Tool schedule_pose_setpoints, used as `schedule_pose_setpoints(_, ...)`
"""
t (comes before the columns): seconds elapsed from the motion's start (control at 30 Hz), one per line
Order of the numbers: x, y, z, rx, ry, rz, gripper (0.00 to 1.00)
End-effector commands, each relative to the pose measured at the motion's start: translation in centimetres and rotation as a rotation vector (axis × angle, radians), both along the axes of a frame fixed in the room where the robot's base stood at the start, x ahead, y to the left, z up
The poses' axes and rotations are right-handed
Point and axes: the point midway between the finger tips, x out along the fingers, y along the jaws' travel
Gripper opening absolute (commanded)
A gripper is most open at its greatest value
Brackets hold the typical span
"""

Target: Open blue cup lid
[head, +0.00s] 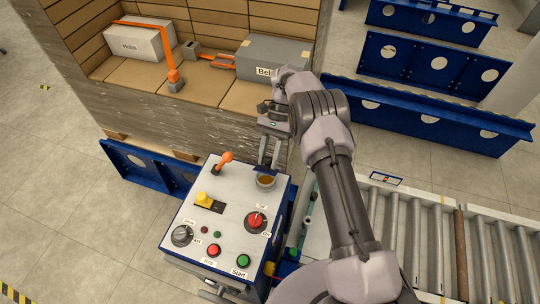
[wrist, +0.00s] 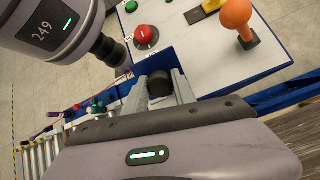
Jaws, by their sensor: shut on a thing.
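My gripper (head: 270,158) reaches down over the top right corner of a control console (head: 222,236) in the head view. The cup is hidden in the wrist view.
The console carries an orange lever (head: 224,160), a yellow switch (head: 204,199), a red rotary switch (head: 256,222) and a green button (head: 243,261). A roller conveyor (head: 430,235) runs at right. A crate with boxes (head: 140,42) stands behind.

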Motion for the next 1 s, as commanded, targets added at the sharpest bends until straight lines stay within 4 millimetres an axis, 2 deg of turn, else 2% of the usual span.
schedule_pose_setpoints(0.67, 0.04, -0.05, -0.03, 0.02, 0.051, 0.001, 0.0)
schedule_pose_setpoints(0.7, 0.04, -0.05, -0.03, 0.02, 0.051, 0.001, 0.39)
schedule_pose_setpoints(0.77, 0.03, -0.05, -0.03, 0.02, 0.051, 0.001, 0.51)
schedule_pose_setpoints(0.8, 0.04, -0.04, -0.02, 0.021, 0.05, 0.0, 0.54)
schedule_pose_setpoints(1.0, 0.04, -0.04, 0.01, 0.021, 0.05, 0.0, 0.54)
